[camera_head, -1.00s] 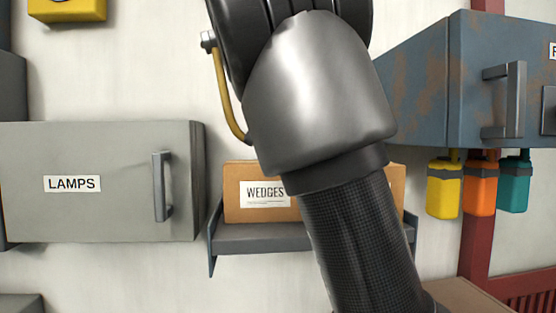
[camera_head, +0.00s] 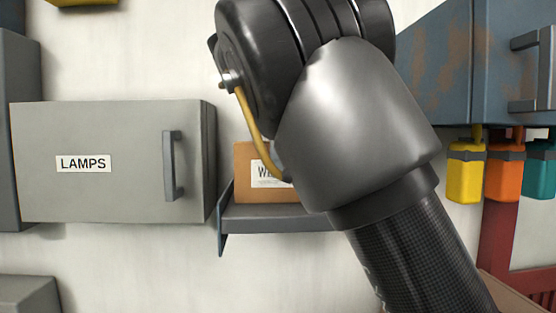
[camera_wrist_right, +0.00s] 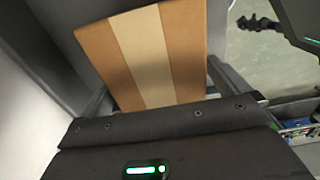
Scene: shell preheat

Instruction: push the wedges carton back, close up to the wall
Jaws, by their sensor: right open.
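The wedges carton (camera_head: 243,181) is a brown box on a small grey wall shelf (camera_head: 275,220). In the head view my right arm hides its right part and most of its label. In the right wrist view the carton (camera_wrist_right: 188,50) shows a brown face with a pale tape strip, beyond my right gripper (camera_wrist_right: 165,125). That gripper is open, and its dark body with a green light fills the bottom of the view. Whether it touches the carton cannot be told. The head view hides this gripper behind the arm. My left gripper is not in view.
A grey LAMPS cabinet (camera_head: 110,185) with a handle stands just left of the shelf. A rusty blue cabinet (camera_head: 450,65) is at upper right, with yellow (camera_head: 465,178), orange (camera_head: 503,180) and teal (camera_head: 540,178) containers below it. Bare wall shows under the shelf.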

